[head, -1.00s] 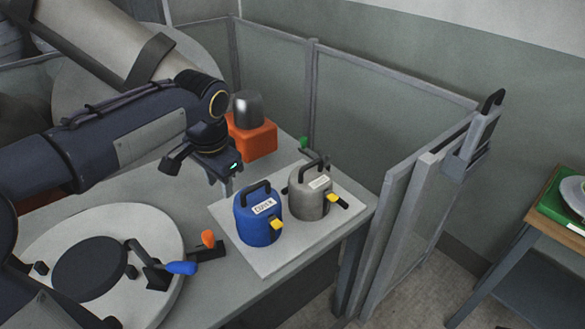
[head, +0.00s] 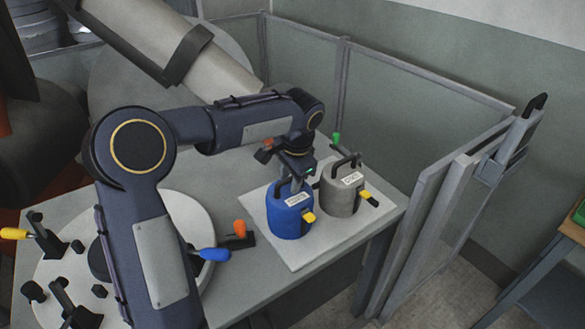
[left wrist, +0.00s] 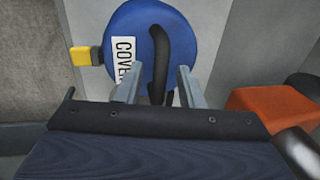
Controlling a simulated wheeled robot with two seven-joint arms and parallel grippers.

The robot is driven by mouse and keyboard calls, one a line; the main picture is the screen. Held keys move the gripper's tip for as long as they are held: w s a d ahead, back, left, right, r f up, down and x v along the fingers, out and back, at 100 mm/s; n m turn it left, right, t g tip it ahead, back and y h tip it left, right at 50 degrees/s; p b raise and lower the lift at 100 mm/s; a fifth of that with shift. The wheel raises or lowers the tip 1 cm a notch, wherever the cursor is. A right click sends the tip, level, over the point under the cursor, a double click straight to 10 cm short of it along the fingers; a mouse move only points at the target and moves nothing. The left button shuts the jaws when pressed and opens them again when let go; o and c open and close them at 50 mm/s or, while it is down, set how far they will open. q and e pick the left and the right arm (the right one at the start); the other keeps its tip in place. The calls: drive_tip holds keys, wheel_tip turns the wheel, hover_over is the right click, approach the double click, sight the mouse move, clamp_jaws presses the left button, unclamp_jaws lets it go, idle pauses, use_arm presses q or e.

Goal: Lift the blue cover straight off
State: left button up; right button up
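The blue cover (head: 287,218), a rounded can with a black loop handle, a white label and a yellow tab, stands upright on a pale square plate (head: 295,259). In the left wrist view, the blue cover (left wrist: 193,25) shows from above with its label partly readable as "COVE". My left gripper (head: 289,180) is right above it, pointing down. In the wrist view, the two fingers of my left gripper (left wrist: 158,84) are apart, one on each side of the handle (left wrist: 158,45), with gaps visible. The handle's far end is partly hidden. My right gripper is not in view.
A similar grey can (head: 340,196) with a handle stands close to the right of the blue one. A round pale mould (head: 60,262) with clamps lies to the left. Grey screen panels (head: 400,125) border the back. An orange block (left wrist: 260,112) shows in the wrist view.

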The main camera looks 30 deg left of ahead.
use_arm(q)
drive_tip(key=shift+f, duration=0.3)
clamp_jaws()
drive_tip(key=shift+r, duration=0.15)
drive_tip(key=shift+r+p, duration=2.25)
drive_tip(key=shift+r, duration=0.15)
